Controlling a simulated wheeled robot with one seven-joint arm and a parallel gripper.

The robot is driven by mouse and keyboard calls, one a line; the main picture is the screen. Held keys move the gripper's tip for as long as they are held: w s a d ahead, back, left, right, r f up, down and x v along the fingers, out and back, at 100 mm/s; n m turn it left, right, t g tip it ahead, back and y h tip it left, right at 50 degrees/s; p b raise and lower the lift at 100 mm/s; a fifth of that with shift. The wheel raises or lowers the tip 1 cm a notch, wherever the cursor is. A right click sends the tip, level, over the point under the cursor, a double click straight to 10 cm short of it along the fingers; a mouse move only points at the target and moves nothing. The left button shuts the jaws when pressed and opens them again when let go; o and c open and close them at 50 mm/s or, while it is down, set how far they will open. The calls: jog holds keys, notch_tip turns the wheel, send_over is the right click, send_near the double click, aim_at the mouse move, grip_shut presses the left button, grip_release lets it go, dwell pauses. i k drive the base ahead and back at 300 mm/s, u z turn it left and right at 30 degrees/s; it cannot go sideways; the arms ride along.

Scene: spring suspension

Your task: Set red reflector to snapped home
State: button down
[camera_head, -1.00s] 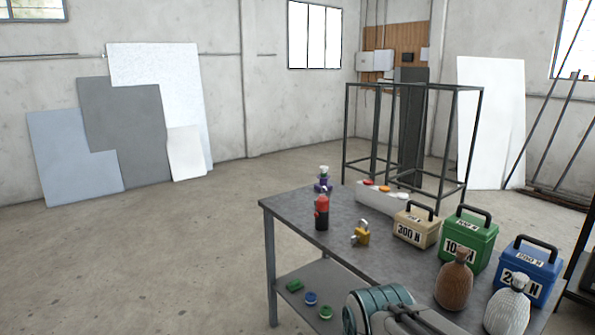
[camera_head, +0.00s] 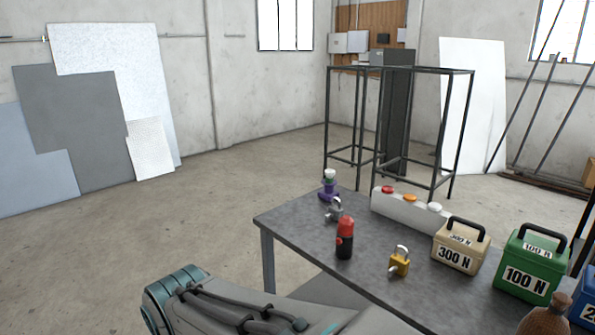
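A red reflector (camera_head: 388,190) is the leftmost of three small round pieces on a pale grey bar-shaped block (camera_head: 384,204) at the back of the metal table. An orange piece (camera_head: 411,198) and a white piece (camera_head: 434,208) sit beside it on the same block. At this size I cannot tell whether the red one is fully seated. Part of my own arm lies across the bottom of the view, in front of the table. The fingertips of my gripper do not show.
A red and black bottle-like item (camera_head: 345,240), a yellow padlock (camera_head: 399,262), a grey padlock (camera_head: 334,209) and a purple item (camera_head: 328,190) stand on the grey table (camera_head: 300,225). A tan 300 N box (camera_head: 455,258) and a green 100 N box (camera_head: 525,272) crowd the right. Floor left is clear.

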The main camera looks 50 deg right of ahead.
aim_at(388, 188)
jog(key=z, duration=0.4)
jog(key=i, duration=1.15)
jog(key=z, duration=1.4)
jog(key=i, duration=0.5)
jog(key=z, duration=0.45)
